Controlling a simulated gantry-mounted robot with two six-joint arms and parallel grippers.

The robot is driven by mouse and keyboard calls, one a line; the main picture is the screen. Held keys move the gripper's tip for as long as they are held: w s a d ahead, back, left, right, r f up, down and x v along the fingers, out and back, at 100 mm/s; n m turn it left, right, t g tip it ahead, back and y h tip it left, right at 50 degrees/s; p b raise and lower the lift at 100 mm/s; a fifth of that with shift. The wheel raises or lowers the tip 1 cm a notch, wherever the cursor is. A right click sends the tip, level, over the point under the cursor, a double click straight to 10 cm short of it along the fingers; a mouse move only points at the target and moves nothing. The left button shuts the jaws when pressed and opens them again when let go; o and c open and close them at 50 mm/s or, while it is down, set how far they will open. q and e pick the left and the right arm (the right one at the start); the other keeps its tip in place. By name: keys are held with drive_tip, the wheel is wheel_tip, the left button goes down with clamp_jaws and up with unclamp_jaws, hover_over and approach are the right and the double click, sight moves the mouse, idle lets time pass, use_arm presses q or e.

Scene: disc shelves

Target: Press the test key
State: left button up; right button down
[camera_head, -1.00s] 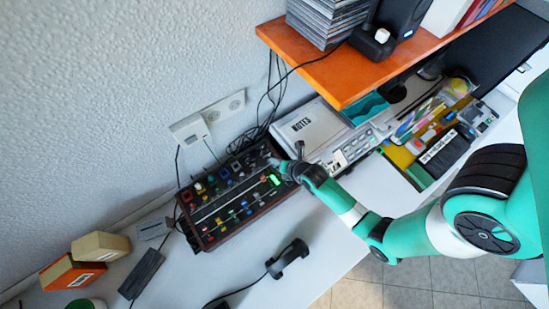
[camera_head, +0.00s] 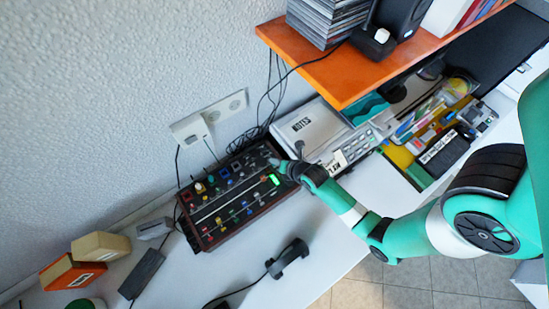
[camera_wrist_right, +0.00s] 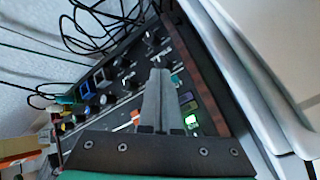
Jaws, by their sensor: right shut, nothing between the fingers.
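A dark control panel (camera_head: 233,197) with rows of coloured knobs and keys stands on the table against the wall. A green-lit patch (camera_head: 274,180) glows near its right end and also shows in the right wrist view (camera_wrist_right: 191,121). I cannot make out which key is the test key; no label is legible. My right gripper (camera_head: 273,163) is over the panel's right end, beside the lit patch. In the right wrist view its fingers (camera_wrist_right: 160,74) are together, with small keys (camera_wrist_right: 186,98) just right of the tips. Contact cannot be told. My left gripper is not in view.
An orange shelf (camera_head: 343,78) overhangs the back right. A white box (camera_head: 307,130) lies close to the panel's right end. Black cables (camera_head: 268,103) hang behind. A black handset-like object (camera_head: 288,258) lies in front, with clear table around it.

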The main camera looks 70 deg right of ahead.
drive_tip(key=shift+f, duration=0.1)
drive_tip(key=shift+f, duration=0.3)
drive_tip(key=shift+f+b, duration=0.35)
drive_tip(key=shift+b, duration=0.1)
drive_tip(key=shift+r, duration=0.1)
idle(0.3)
drive_tip(key=shift+r+p, duration=0.7)
drive_tip(key=shift+p, duration=0.2)
wheel_tip(320, 180, up, 6)
drive_tip(key=p, duration=0.6)
